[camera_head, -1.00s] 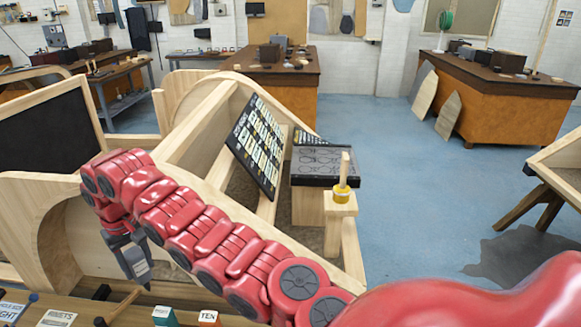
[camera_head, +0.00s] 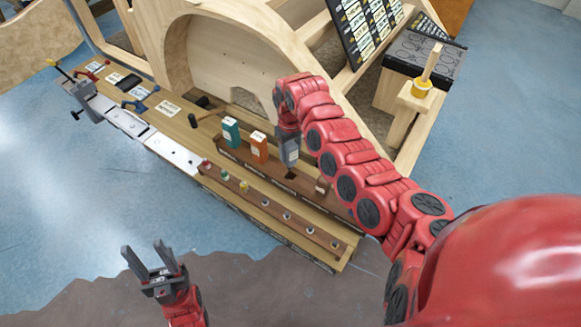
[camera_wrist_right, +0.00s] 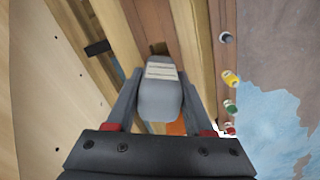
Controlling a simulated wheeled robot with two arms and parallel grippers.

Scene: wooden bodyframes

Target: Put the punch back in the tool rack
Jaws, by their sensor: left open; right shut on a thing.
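My right gripper (camera_head: 291,160) hangs over the bench, just right of the orange box. It is shut on a grey block-like piece with a pale label, which I take as the punch (camera_wrist_right: 160,97); its lower end is hard to make out. The brown tool rack (camera_head: 262,176) runs along the bench below, with a dark opening (camera_head: 291,175) close under the gripper. I cannot tell whether the punch touches the rack. My left gripper (camera_head: 153,258) is open and empty, in front of the bench at lower left.
A front strip (camera_head: 270,208) holds several coloured and metal knobs. A wooden frame (camera_head: 236,58) rises behind. Blue floor is free at left.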

